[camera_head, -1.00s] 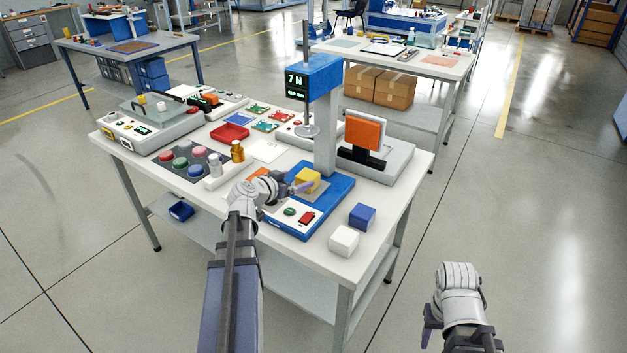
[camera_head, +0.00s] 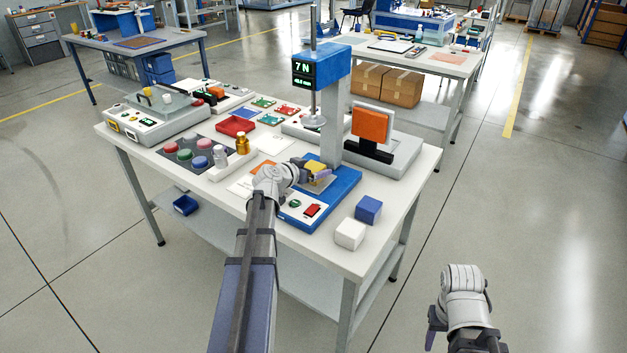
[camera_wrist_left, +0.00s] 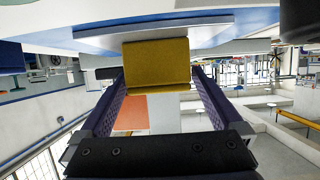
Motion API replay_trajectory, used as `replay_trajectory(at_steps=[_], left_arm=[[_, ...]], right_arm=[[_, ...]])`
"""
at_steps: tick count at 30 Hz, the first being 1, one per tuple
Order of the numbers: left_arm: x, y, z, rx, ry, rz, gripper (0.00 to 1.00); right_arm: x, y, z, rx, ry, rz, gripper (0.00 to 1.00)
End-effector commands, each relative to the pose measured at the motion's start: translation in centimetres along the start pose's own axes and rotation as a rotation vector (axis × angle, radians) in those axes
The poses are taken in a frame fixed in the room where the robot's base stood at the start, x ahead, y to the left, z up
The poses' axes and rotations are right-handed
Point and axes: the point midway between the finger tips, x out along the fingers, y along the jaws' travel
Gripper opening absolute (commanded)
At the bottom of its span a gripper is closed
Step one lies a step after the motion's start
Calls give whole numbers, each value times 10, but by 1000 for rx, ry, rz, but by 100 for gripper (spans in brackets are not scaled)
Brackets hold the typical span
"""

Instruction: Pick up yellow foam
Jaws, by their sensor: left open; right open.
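The yellow foam (camera_head: 315,167) is a small block on the plate of the blue test stand (camera_head: 342,186), partly hidden behind my left gripper (camera_head: 309,174) in the head view. In the left wrist view the yellow foam (camera_wrist_left: 157,62) shows large and centred between the fingertips of my left gripper (camera_wrist_left: 157,82). The open purple fingers lie on either side of it, and I cannot tell whether they touch it. My right gripper (camera_head: 432,334) hangs off the table at the lower right, apart from everything; its fingers are only partly visible.
A blue cube (camera_head: 369,209) and a white cube (camera_head: 350,234) stand right of the stand. An orange-screened device (camera_head: 369,126) stands behind right.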

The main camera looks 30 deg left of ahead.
Motion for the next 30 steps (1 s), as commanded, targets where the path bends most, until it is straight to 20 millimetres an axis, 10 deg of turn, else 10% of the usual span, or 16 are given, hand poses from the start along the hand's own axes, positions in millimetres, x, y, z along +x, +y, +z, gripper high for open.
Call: replay_trajectory(at_steps=[6,30], left_arm=[[1,0,0,0,0,-1,100],[1,0,0,0,0,0,20]], right_arm=[[0,0,0,0,0,0,50],[0,0,0,0,0,0,50]])
